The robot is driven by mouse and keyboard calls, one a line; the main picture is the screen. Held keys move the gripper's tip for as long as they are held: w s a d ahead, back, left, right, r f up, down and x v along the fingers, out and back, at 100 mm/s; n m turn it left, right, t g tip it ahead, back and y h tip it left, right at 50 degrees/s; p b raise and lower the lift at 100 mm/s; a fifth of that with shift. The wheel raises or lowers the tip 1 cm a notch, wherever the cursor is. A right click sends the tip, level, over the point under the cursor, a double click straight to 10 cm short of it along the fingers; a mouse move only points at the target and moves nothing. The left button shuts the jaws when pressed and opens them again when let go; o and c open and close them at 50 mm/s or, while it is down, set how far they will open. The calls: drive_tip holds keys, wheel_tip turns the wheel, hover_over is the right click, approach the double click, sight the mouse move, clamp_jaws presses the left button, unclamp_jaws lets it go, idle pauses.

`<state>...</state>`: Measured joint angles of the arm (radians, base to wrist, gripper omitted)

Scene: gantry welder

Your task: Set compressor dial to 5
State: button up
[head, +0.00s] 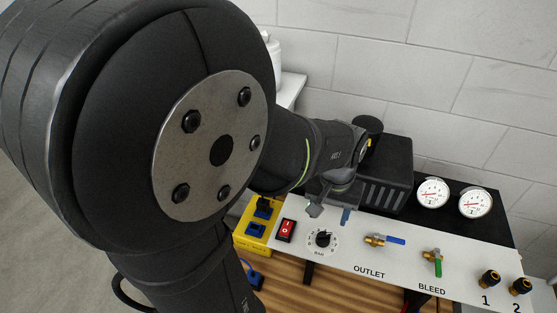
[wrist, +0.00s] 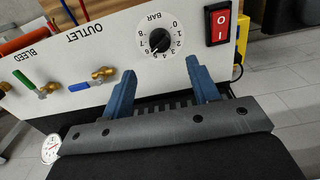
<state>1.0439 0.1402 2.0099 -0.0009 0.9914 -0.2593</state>
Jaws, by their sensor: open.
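The compressor dial (head: 322,239) is a round black knob on a white, numbered scale marked BAR, on the white panel (head: 345,262). In the wrist view the dial (wrist: 160,40) appears upside down, with numbers from 0 to 8 around it. Its pointer seems to face the lower-numbered side of the picture, but I cannot read its exact setting. My gripper (wrist: 161,73) is open, its two blue fingers apart and nothing between them. The dial lies beyond the fingertips, roughly centred between them, not gripped. In the head view my gripper (head: 330,212) is above the dial, partly hidden by my wrist.
A red switch (head: 286,230) sits left of the dial. The blue-handled outlet valve (head: 384,240) and green-handled bleed valve (head: 434,260) are to its right. Two gauges (head: 432,193) and brass fittings (head: 489,279) are farther right. A tiled wall stands behind.

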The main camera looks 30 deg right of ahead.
sight(324, 235)
wheel_tip(324, 235, down, 9)
drive_tip(key=shift+f, duration=0.15)
idle(0.4)
drive_tip(key=c, duration=1)
drive_tip(key=shift+o, duration=0.2)
drive_tip(key=shift+n, duration=0.3)
drive_tip(key=shift+n, duration=2.6)
